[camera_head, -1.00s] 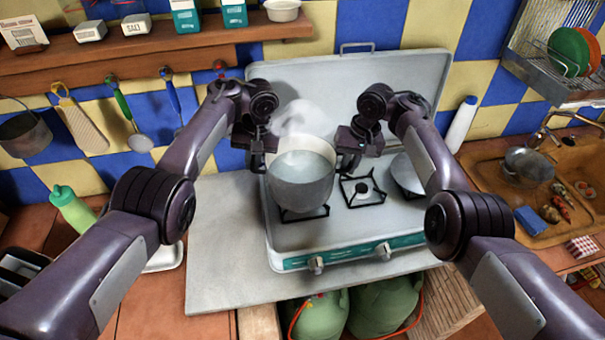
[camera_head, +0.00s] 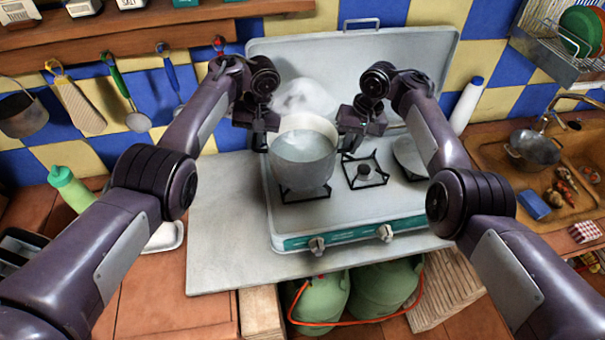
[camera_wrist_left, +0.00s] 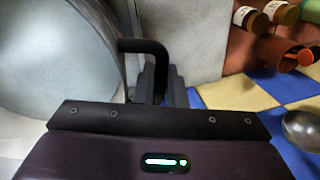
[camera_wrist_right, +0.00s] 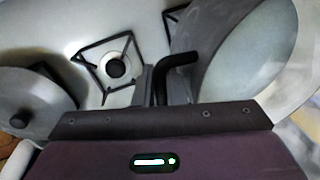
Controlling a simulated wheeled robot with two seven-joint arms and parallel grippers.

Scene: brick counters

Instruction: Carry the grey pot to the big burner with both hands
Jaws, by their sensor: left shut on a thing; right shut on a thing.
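The grey pot (camera_head: 303,168) is upright over the left burner grate (camera_head: 306,194) of the stove; I cannot tell whether it touches the grate. Pale liquid shows inside and steam is above it. My left gripper (camera_head: 266,142) is shut on the left handle. That black handle (camera_wrist_left: 145,50) shows in the left wrist view, with the fingers around it. My right gripper (camera_head: 347,141) is shut on the right handle, and the right wrist view shows this handle (camera_wrist_right: 178,62) too. The burner under the pot is mostly hidden. A small burner (camera_head: 365,172) to its right is bare.
A round lid with a knob (camera_wrist_right: 20,118) covers the stove's right side. The raised stove cover (camera_head: 390,70) stands behind. A white bottle (camera_head: 467,103) stands right of the stove. A sink (camera_head: 490,160) with a pan is further right. The counter left of the stove (camera_head: 225,230) is clear.

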